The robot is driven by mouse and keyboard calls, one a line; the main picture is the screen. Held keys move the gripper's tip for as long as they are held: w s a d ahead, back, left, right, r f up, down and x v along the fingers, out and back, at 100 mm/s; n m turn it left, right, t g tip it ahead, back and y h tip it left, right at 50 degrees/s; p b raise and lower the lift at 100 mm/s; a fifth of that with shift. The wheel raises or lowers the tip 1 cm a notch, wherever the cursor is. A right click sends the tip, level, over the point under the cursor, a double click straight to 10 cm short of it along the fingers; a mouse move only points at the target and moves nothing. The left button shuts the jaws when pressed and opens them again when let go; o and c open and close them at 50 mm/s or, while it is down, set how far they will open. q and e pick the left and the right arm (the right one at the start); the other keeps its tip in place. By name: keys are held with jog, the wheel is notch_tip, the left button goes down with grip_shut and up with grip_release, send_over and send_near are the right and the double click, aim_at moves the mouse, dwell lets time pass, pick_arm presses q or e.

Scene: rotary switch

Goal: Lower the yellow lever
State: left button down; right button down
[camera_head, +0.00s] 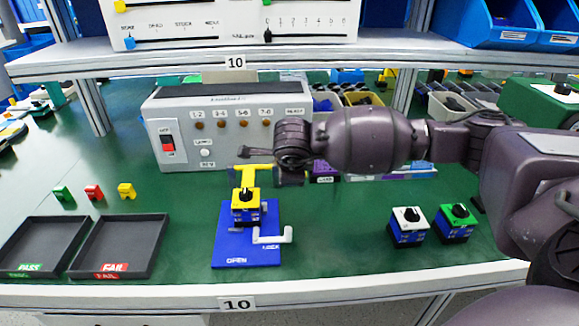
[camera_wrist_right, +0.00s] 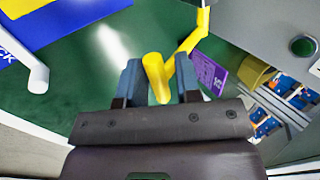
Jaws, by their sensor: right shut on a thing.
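The yellow lever (camera_head: 256,168) stands raised behind a blue fixture base (camera_head: 228,250) marked OPEN and LOCK. My right gripper (camera_head: 264,168) reaches it from the right. In the right wrist view, the lever's yellow handle (camera_wrist_right: 156,76) lies between the two fingers of the gripper (camera_wrist_right: 161,84), which is shut on it. A yellow-topped rotary switch (camera_head: 246,206) sits upright on the blue base. A white crank handle (camera_head: 271,236) is at the base's right side. My left gripper is not in view.
A grey test box (camera_head: 228,138) stands close behind the fixture. Black PASS (camera_head: 42,247) and FAIL (camera_head: 120,246) trays lie at left. White-topped (camera_head: 408,226) and green-topped (camera_head: 456,222) switches stand at right. A shelf (camera_head: 180,58) overhangs the back. The green table between fixture and switches is clear.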

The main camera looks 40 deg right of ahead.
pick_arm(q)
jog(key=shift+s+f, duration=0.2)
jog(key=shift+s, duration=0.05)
pick_arm(e)
jog(key=shift+s+f, duration=0.25)
jog(key=shift+f, duration=0.55)
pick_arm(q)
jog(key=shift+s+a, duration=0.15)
pick_arm(e)
jog(key=shift+f, duration=0.15)
jog(key=c, duration=1)
grip_release()
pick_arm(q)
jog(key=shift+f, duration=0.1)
pick_arm(e)
jog(key=shift+o, duration=0.2)
jog(key=shift+w, duration=0.1)
pick_arm(q)
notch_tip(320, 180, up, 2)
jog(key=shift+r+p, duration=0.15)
jog(key=shift+p, duration=1)
pick_arm(e)
jog(key=v, duration=1.1)
